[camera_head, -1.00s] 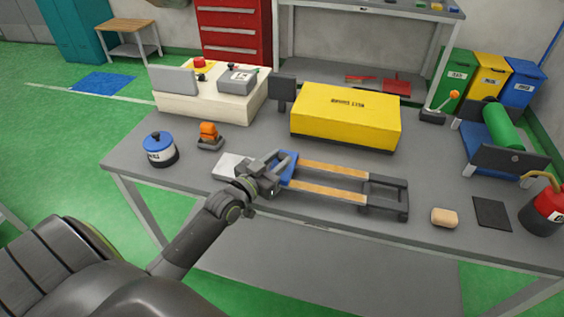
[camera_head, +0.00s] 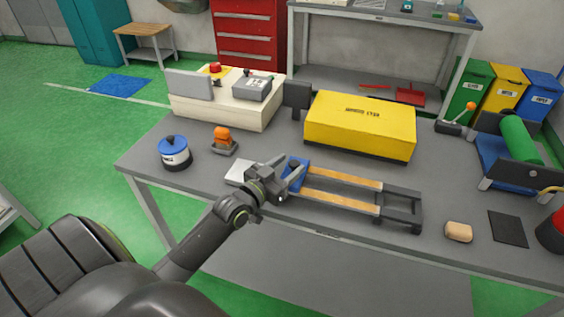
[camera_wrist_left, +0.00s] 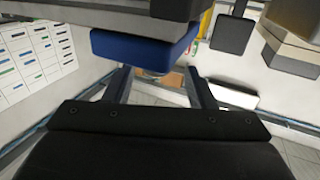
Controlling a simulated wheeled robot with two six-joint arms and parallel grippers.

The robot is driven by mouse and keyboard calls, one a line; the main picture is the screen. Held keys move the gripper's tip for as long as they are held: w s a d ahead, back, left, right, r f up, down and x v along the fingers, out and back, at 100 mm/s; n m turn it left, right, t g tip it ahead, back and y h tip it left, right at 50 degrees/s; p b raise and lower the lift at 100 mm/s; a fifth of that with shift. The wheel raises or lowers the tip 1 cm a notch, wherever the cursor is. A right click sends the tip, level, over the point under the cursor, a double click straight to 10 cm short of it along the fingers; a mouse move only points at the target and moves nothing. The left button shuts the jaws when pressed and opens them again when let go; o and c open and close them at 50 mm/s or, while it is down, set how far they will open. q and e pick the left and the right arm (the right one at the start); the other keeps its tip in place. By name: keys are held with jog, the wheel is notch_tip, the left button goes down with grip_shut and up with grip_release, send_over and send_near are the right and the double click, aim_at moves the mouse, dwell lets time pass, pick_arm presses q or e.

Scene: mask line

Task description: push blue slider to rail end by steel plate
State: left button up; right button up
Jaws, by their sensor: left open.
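The blue slider (camera_head: 299,178) sits on the two orange-topped rails (camera_head: 340,191), at their left end near the steel plate (camera_head: 239,171). A dark knob stands on the slider. My left gripper (camera_head: 287,176) is open at the slider's left side, low over the bench, and partly hides the slider and the gap to the plate. In the left wrist view the blue slider (camera_wrist_left: 135,51) is close in front of the open fingers (camera_wrist_left: 163,88). I cannot tell whether they touch it. My right gripper is not in view.
A yellow box (camera_head: 358,126) stands behind the rails. A blue-lidded pot (camera_head: 175,153) and an orange-topped object (camera_head: 223,140) are to the left. A dark end frame (camera_head: 402,209) closes the rails at the right. A tan block (camera_head: 458,232) lies beyond it.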

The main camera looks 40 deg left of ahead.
pick_arm(q)
jog(key=s+a+p, duration=0.1)
jog(key=s+a, duration=0.1)
jog(key=s, duration=1.5)
jog(key=shift+s, duration=0.2)
jog(key=shift+f, duration=0.1)
jog(key=s+a+f+n+g+y, duration=0.1)
jog(key=s+a+f+g, duration=0.15)
jog(key=f, duration=0.85)
jog(key=s+a+f+n+g+y, duration=0.1)
jog(key=s+f+g+y, duration=0.15)
jog(key=f, duration=0.85)
jog(key=s+a+f+g+y, duration=0.1)
jog(key=s+a+f+g, duration=0.2)
jog(key=f, duration=0.8)
jog(key=s+d+f+g+h, duration=0.1)
jog(key=s+d+f+g, duration=0.3)
jog(key=s+f, duration=0.4)
jog(key=s+d+f+g, duration=0.4)
jog(key=s+d+f, duration=0.3)
jog(key=s, duration=0.5)
notch_tip(320, 180, down, 2)
jog(key=shift+s+g+h, duration=0.3)
jog(key=shift+g+h, duration=0.05)
jog(key=shift+g, duration=0.05)
